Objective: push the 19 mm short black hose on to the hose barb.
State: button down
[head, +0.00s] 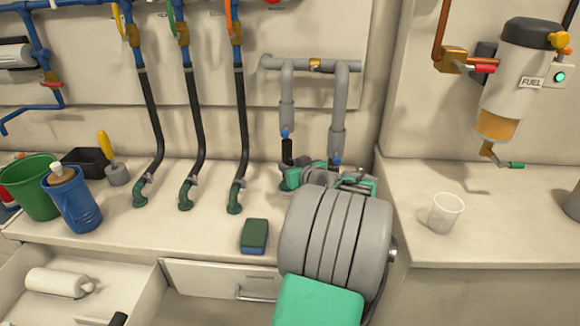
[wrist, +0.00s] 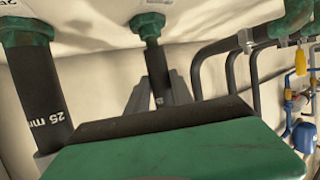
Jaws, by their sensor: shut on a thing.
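The short black hose (head: 287,150) stands upright below the left grey pipe. In the wrist view, which shows the bench at the top, the same hose (wrist: 156,65) runs from a green barb fitting (wrist: 150,22) down between the grey fingers of my gripper (wrist: 158,92). My gripper is shut on the hose. The hose end meets the fitting, but I cannot tell how far it is over the barb. A thicker hose (wrist: 38,100) marked 25 mm sits on another green fitting (wrist: 25,30) at the left. My arm hides most of the fittings in the head view.
Several long black hoses (head: 198,120) with green elbows stand to the left. A sponge (head: 255,236) lies near the bench's front edge. A blue jug (head: 75,203) and green bucket (head: 32,188) stand far left. A clear cup (head: 444,212) stands on the right-hand bench.

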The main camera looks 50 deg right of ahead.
jog(key=shift+f+b, duration=0.6)
jog(key=shift+f, duration=0.3)
jog(key=c, duration=1)
grip_release()
jog(key=shift+r, duration=0.1)
jog(key=shift+c, duration=0.2)
jog(key=shift+r, duration=0.1)
notch_tip(320, 180, up, 3)
jog(key=shift+f+p, duration=0.2)
jog(key=shift+p, duration=0.1)
jog(key=s+a+r, duration=0.1)
jog(key=r, duration=0.1)
jog(key=s+a+r, duration=0.1)
jog(key=s+r, duration=0.1)
jog(key=r, duration=0.1)
jog(key=shift+s+a+r+p, duration=0.15)
jog(key=shift+a+r+p, duration=0.2)
jog(key=shift+a+p, duration=0.05)
jog(key=s+a+r, duration=0.4)
jog(key=s+a, duration=0.2)
jog(key=s, duration=0.1)
jog(key=shift+s+a+r, duration=0.15)
jog(key=shift+a+r, duration=0.05)
jog(key=shift+a, duration=0.1)
jog(key=shift+r+p, duration=0.1)
jog(key=shift+p, duration=0.2)
